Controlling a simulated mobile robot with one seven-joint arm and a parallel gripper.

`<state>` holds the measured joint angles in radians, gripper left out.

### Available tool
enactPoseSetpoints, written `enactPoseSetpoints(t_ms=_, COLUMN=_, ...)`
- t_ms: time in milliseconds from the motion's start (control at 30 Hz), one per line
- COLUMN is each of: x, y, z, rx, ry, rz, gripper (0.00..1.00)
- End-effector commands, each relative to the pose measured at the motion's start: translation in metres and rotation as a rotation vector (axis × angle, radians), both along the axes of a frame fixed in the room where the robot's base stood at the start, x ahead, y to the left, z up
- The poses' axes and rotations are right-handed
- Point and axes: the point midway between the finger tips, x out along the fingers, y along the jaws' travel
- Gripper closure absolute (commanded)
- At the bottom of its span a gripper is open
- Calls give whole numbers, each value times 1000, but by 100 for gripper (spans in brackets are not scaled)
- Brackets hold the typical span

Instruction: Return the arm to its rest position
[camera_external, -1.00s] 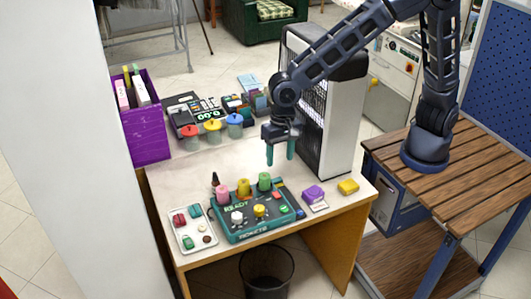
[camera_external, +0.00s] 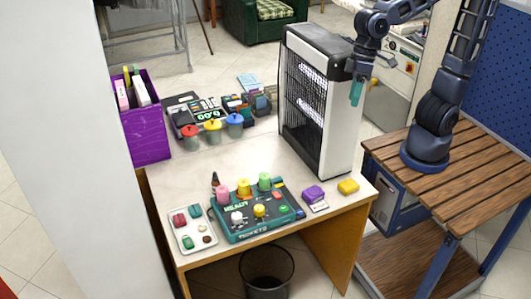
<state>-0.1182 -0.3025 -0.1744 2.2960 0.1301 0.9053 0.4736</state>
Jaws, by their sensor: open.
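My gripper (camera_external: 357,92) hangs from the arm at the upper right, its teal fingers pointing down. It is empty, just right of the tall black-and-white heater-like unit (camera_external: 341,130) and in front of it in the picture. The fingers overlap closely in this view. My arm rises from its base on the slatted wooden table (camera_external: 485,170) and bends back toward the left at the top, where part of it is cut off by the frame.
The desk (camera_external: 180,184) holds a teal device (camera_external: 232,234) with coloured pegs, a small tray (camera_external: 186,245), a purple block (camera_external: 313,192), a yellow block (camera_external: 348,187), lidded jars (camera_external: 213,133) and a purple bin (camera_external: 150,138). A dark waste basket (camera_external: 266,272) stands below.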

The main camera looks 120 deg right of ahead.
Motion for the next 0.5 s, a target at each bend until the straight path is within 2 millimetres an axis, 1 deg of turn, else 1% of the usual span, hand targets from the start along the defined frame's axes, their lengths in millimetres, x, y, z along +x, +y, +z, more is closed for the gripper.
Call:
enactPoseSetpoints(t_ms=33, x=-14, y=1, z=5, rx=-15, ry=-19, rz=37, gripper=47)
enactPoseSetpoints(t_ms=200, x=-56, y=3, z=13, rx=-78, ry=-73, rz=174, gripper=47)
enactPoseSetpoints(t_ms=500, x=-126, y=7, z=15, rx=-219, ry=-153, rz=400, gripper=47)
